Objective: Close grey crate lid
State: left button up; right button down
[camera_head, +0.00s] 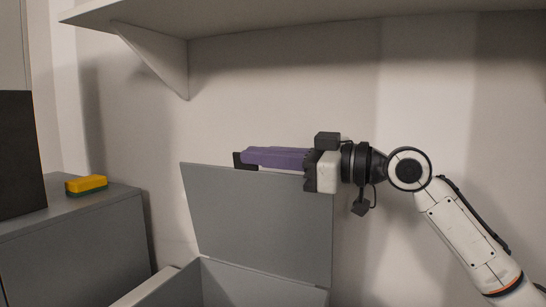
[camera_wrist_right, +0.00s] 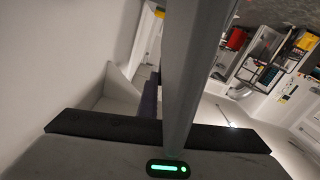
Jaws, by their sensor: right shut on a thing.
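The grey crate (camera_head: 246,282) stands at the bottom centre of the head view, with its lid (camera_head: 262,222) raised nearly upright at the back. My right gripper (camera_head: 312,172) is at the lid's top edge, toward its right corner, and is shut on the lid. In the right wrist view the lid (camera_wrist_right: 185,70) shows edge-on as a grey slab between the dark fingers of the gripper (camera_wrist_right: 172,134). A purple bar (camera_head: 276,157) runs left from the gripper along the lid's top edge; I cannot tell what it is. My left gripper is not in view.
A grey cabinet (camera_head: 88,250) stands at the left with a yellow and green sponge (camera_head: 87,184) on top. A dark panel (camera_head: 18,150) is at the far left. A shelf (camera_head: 300,18) runs overhead along the wall. The space above the crate opening looks clear.

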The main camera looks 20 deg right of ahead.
jog(key=s+a+f+n, duration=0.2)
jog(key=s+a, duration=0.2)
jog(key=a, duration=0.1)
jog(key=shift+s+n+b, duration=0.2)
jog(key=shift+n+b, duration=0.2)
jog(key=c, duration=1.9)
grip_release()
jog(key=shift+d, duration=0.15)
